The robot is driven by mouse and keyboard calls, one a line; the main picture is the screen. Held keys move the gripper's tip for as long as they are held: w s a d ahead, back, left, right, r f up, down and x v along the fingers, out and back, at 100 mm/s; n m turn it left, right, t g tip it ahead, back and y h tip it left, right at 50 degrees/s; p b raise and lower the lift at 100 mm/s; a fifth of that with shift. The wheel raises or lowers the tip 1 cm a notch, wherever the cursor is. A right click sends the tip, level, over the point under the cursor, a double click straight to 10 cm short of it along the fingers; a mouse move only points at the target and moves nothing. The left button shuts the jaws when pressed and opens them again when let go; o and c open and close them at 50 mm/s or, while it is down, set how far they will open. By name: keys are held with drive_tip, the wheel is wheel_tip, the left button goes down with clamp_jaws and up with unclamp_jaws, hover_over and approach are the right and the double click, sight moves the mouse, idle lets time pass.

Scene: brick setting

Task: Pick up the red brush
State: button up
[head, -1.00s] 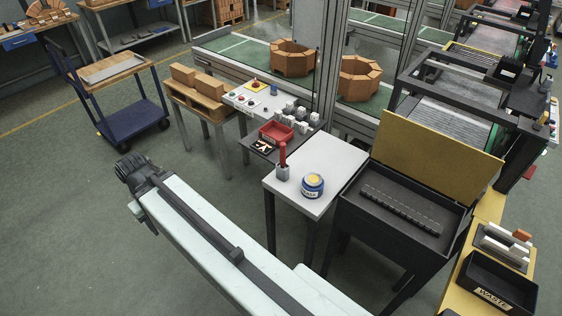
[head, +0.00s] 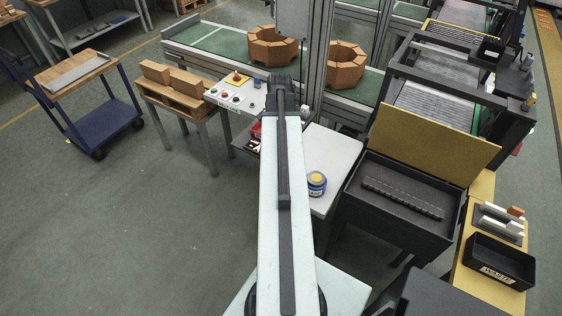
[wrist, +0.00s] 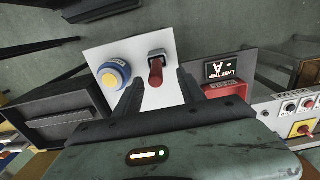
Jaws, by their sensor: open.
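The red brush (wrist: 156,72) stands handle-up in a small grey holder (wrist: 156,54) on a white-topped table (wrist: 143,43) in the wrist view. My gripper (wrist: 161,76) is open and empty. Its two dark fingers appear on either side of the brush's line of sight; I cannot tell the gap in depth. In the head view my arm hides the brush and its holder, and my fingers do not show clearly. The white table (head: 337,150) shows to the right of my arm.
A blue jar with a yellow lid (head: 316,184) stands on the same table, close to the brush. A red bin (wrist: 225,90) and a dark sign (wrist: 222,70) are beside the table. An open black box (head: 400,200) stands to the right.

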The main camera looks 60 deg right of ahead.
drive_tip(key=shift+s+d+f+b, duration=0.15)
drive_tip(key=shift+f+b, duration=0.6)
drive_tip(key=shift+f, duration=0.05)
drive_tip(key=shift+s+d+f+b, duration=0.1)
drive_tip(key=shift+s+f+b, duration=0.05)
drive_tip(key=shift+f+b, duration=0.6)
drive_tip(key=f+b, duration=0.4)
drive_tip(key=f, duration=0.1)
drive_tip(key=shift+s+d+b, duration=0.15)
drive_tip(key=shift+d+b, duration=0.05)
drive_tip(key=shift+b, duration=0.2)
drive_tip(key=shift+r, duration=0.2)
clamp_jaws()
